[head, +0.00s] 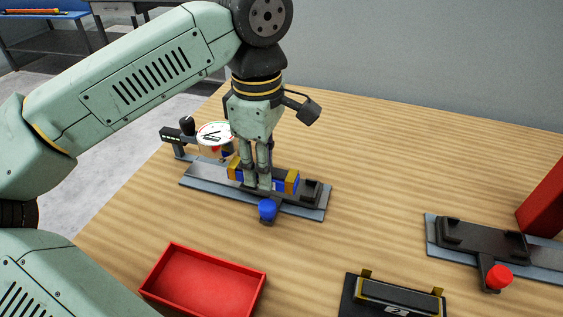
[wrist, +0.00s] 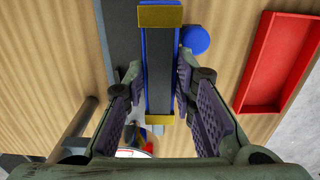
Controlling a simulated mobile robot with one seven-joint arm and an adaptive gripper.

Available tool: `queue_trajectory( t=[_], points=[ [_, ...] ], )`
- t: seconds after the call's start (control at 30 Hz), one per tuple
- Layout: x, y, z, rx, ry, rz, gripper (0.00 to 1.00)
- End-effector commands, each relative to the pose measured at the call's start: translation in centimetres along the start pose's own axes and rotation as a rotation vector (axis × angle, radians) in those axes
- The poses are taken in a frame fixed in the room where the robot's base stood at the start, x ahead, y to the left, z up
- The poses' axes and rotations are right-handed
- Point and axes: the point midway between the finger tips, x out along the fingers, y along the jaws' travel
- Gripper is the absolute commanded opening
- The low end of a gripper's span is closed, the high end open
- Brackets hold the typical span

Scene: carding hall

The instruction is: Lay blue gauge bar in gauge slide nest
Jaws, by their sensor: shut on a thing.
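The blue gauge bar (head: 279,182), with yellow end blocks, lies lengthwise over the gauge slide with the blue knob (head: 267,210). In the wrist view the bar (wrist: 159,70) shows a dark middle strip, blue edges and yellow ends. My gripper (head: 257,184) points down and is shut on the bar around its middle, one finger on each long side. The dark gauge slide nest (head: 312,191) shows at the bar's right end, on a grey base plate (head: 203,181). The fingers and bar hide most of the nest, so I cannot tell whether the bar touches its floor.
A dial gauge (head: 215,134) stands at the slide's left end, close to my gripper. A red tray (head: 204,281) and a black fixture (head: 397,296) are nearer the front. A second slide with a red knob (head: 498,277) is at right. Wood between them is clear.

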Motion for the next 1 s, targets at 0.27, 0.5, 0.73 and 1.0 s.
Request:
queue_trajectory(
  t=[0.27,0.5,0.73,1.0],
  points=[
    [0.3,3.6,2.0,0.000,-0.001,0.000,0.00],
    [2.4,3.6,2.1,0.001,-0.001,-0.002,0.00],
    [4.0,3.7,2.1,0.000,0.000,0.001,0.00],
    [4.4,3.7,2.1,0.000,0.000,0.000,0.25]
  ],
)
